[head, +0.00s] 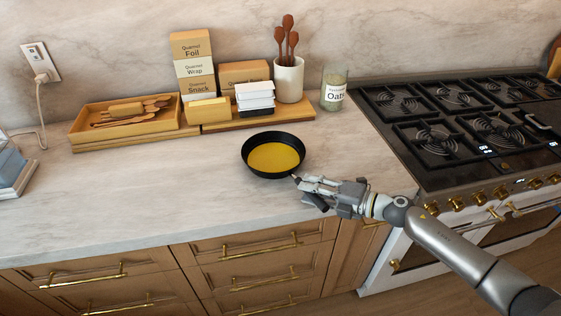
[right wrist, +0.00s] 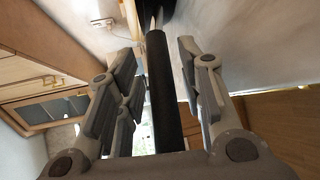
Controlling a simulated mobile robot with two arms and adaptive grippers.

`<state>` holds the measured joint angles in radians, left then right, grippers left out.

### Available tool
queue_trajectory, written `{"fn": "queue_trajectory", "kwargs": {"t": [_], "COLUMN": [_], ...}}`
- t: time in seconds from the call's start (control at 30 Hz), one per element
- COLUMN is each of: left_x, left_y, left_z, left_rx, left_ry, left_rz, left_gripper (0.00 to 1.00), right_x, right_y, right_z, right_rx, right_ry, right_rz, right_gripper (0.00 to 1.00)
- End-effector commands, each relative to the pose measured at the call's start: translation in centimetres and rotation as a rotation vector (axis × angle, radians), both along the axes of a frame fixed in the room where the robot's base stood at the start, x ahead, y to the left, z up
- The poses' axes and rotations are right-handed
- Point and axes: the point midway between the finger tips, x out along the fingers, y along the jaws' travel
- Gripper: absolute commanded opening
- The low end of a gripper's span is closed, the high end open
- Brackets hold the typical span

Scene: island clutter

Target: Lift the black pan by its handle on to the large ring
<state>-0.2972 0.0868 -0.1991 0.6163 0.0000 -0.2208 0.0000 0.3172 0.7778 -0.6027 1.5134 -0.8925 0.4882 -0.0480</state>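The black pan (head: 250,165) with a yellow inside sits flat on the marble counter, left of the stove. Its black handle (right wrist: 164,95) points toward me and to the right; in the head view it is mostly hidden by my right gripper (head: 308,190). In the right wrist view the handle runs between the two fingers of this gripper (right wrist: 158,55), which stand apart with gaps beside it. The stove (head: 445,180) has several ring burners under black grates, such as the front left one (head: 433,138); I cannot tell which is the large ring. My left gripper is not in view.
The grates are bare. The counter left of the pan is clear. Knobs line the stove front.

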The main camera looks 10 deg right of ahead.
Motion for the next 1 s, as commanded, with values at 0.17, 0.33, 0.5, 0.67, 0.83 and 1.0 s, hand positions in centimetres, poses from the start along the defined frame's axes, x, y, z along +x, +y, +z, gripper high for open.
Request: {"fn": "queue_trajectory", "kwargs": {"t": [0.17,0.33,0.5,0.67,0.83,1.0], "left_x": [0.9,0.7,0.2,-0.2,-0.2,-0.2], "left_y": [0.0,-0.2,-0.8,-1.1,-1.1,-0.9], "left_z": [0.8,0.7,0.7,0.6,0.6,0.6], "left_rx": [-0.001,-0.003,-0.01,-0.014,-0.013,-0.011], "left_ry": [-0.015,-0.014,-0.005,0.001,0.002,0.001], "left_rz": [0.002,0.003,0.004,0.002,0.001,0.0], "left_gripper": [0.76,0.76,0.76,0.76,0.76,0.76], "right_x": [1.3,1.4,1.4,1.4,1.4,1.5], "right_y": [1.4,1.5,1.5,1.5,1.5,1.5], "right_z": [-0.2,-0.5,-0.4,-0.4,-0.4,-0.1], "right_rx": [0.001,0.0,0.0,0.0,0.0,0.001], "right_ry": [-0.001,0.0,0.0,0.0,0.0,-0.007], "right_rz": [-0.001,-0.001,-0.001,-0.001,-0.001,-0.002], "right_gripper": [0.35,0.35,0.26,0.06,0.0,0.0]}}
